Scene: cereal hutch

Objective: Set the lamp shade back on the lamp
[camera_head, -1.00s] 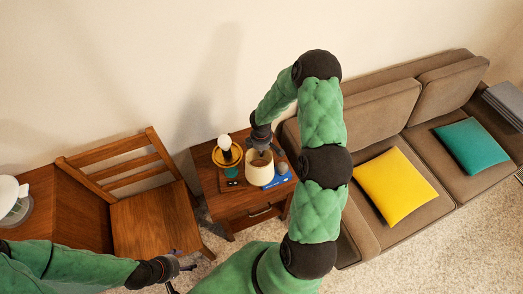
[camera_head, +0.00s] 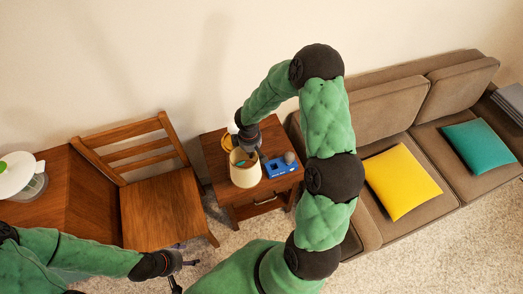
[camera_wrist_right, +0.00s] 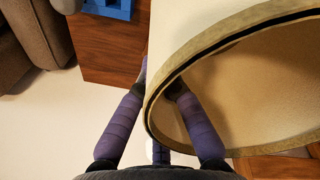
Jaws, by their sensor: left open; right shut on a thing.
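The cream lamp shade (camera_head: 244,177) is in my right gripper (camera_head: 247,148), above the left part of the small wooden side table. In the right wrist view the fingers (camera_wrist_right: 160,78) pinch the shade's wall at its rim (camera_wrist_right: 151,104), one finger inside and one outside. The lamp has a yellow base (camera_head: 227,142) and a pale bulb (camera_head: 233,128); it stands behind the shade, apart from it, and is partly hidden by the shade and my gripper. My left gripper (camera_head: 174,264) is open and empty, low in front of the wooden chair.
The side table (camera_head: 222,193) also holds a blue box (camera_head: 278,167) and a grey round thing (camera_head: 290,157) right of the shade. A wooden chair (camera_head: 150,205) stands left, a brown sofa (camera_head: 375,110) with cushions right. The wall is close behind the table.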

